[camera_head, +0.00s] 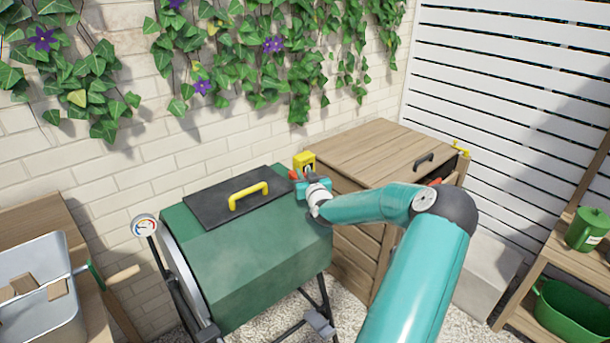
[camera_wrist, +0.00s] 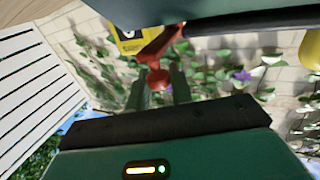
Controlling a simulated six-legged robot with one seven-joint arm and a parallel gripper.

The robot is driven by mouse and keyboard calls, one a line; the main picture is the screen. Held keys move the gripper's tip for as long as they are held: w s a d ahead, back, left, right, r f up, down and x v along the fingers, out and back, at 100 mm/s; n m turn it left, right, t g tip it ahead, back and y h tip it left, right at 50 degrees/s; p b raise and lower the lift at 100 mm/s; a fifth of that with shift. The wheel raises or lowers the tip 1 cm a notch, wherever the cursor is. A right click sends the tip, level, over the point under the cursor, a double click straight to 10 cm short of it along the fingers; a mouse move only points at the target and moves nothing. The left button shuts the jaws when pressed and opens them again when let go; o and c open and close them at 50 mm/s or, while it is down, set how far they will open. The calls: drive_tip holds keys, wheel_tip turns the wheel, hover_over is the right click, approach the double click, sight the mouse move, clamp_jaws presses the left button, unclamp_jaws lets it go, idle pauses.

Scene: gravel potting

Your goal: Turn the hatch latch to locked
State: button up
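The hatch (camera_head: 225,205) is a black panel with a yellow handle (camera_head: 249,195) on top of the green drum (camera_head: 240,262); it lies closed. The red latch (camera_wrist: 160,45) with a round knob shows in the wrist view beside the hatch edge, near a yellow plate (camera_wrist: 130,38). In the head view only a bit of red latch (camera_head: 292,175) shows beside my gripper (camera_head: 305,184). In the wrist view my gripper (camera_wrist: 157,82) has its fingers apart, one on each side of the knob. I cannot tell whether they touch it.
A wooden cabinet (camera_head: 375,150) stands close behind and right of the drum. A gauge (camera_head: 145,225) sticks up at the drum's left end. A metal tray (camera_head: 40,300) is on a bench at left. A shelf with green containers (camera_head: 588,229) is at right. Ivy hangs on the brick wall.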

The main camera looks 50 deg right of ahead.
sight(294, 177)
clamp_jaws()
drive_tip(key=shift+w+a+r+m+g+h, duration=0.1)
drive_tip(key=shift+w+a+m+g+h, duration=0.15)
drive_tip(key=shift+a+m+g+h, duration=0.4)
drive_tip(key=shift+w+a+m+g+h, duration=0.25)
drive_tip(key=shift+a+m+g+h, duration=0.1)
drive_tip(key=shift+m+g+h, duration=0.5)
drive_tip(key=shift+w+a+m+g+h, duration=0.2)
drive_tip(key=shift+a+m+g+h, duration=0.15)
drive_tip(key=shift+m+g+h, duration=0.5)
drive_tip(key=shift+w+a+m+g+h, duration=0.2)
drive_tip(key=shift+a+m+g+h, duration=0.25)
drive_tip(key=shift+g, duration=0.7)
drive_tip(key=shift+d, duration=0.1)
drive_tip(key=o, duration=0.7)
unclamp_jaws()
drive_tip(key=shift+m, duration=0.3)
